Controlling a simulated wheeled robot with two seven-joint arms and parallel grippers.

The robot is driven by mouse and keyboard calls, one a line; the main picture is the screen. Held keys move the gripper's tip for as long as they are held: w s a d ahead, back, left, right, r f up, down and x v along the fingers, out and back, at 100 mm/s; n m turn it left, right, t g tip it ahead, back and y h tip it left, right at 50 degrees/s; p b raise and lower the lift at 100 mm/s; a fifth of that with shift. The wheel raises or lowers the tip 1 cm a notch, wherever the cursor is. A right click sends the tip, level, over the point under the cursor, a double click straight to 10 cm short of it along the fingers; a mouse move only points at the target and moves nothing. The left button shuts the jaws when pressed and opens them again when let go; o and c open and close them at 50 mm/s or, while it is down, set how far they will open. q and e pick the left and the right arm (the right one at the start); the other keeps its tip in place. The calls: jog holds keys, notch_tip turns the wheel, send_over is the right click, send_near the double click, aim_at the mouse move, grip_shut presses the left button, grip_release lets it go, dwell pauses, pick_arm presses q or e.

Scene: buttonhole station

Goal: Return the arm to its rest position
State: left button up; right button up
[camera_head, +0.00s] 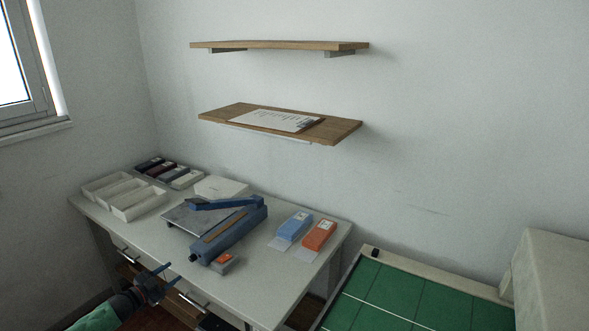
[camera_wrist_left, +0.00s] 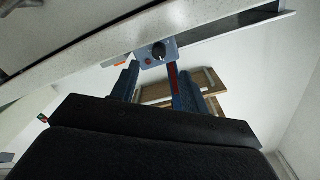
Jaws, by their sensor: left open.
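My left gripper (camera_head: 163,277) is in the lower left of the head view, in front of the table's front edge. Its two dark blue fingers are apart, with nothing seen held between them. The green part of my left arm shows at the bottom edge. In the left wrist view, the open fingers (camera_wrist_left: 155,88) point up the picture towards the table edge, with a small grey box with a dark knob (camera_wrist_left: 156,54) beyond them. My right arm and gripper are not in view.
The white table (camera_head: 262,290) carries a blue sealer-like device (camera_head: 228,236), open trays (camera_head: 138,201), and blue (camera_head: 294,227) and orange (camera_head: 318,236) packs. Drawer handles are near my left gripper. Two wooden shelves (camera_head: 280,45) hang above. A green mat (camera_head: 385,300) lies at right.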

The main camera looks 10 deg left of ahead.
pick_arm(q)
jog(key=a+f+y, duration=0.1)
jog(key=a+y, duration=0.1)
jog(key=a+f+n+y, duration=0.1)
jog(key=a+y, duration=0.1)
jog(key=w+a+f+n+g+y, duration=0.1)
jog(key=a+f+y, duration=0.1)
jog(key=shift+a+f, duration=0.1)
jog(key=shift+a, duration=0.15)
jog(key=s+d+f+n+g+y, duration=0.1)
jog(key=s+d+f+n+g, duration=0.15)
jog(key=s+d+f, duration=0.5)
jog(key=s+d+f+n+g+y, duration=0.1)
jog(key=s+d+f+g+y, duration=0.25)
jog(key=f, duration=0.75)
jog(key=s+d+f+n+g, duration=0.2)
jog(key=s+d+f+g, duration=0.15)
jog(key=s+f, duration=0.5)
jog(key=s+d+f+g+h, duration=0.1)
jog(key=s+d+f, duration=0.4)
jog(key=s+d, duration=0.4)
jog(key=s+d+f+n+g+h, duration=0.1)
jog(key=s+d+f, duration=0.4)
jog(key=s+d, duration=0.5)
jog(key=s+d+f+n+g+h, duration=0.1)
jog(key=s+d+f+h, duration=0.1)
jog(key=s+d+f, duration=0.4)
jog(key=s+d, duration=0.4)
jog(key=s, duration=0.2)
jog(key=shift+g, duration=0.35)
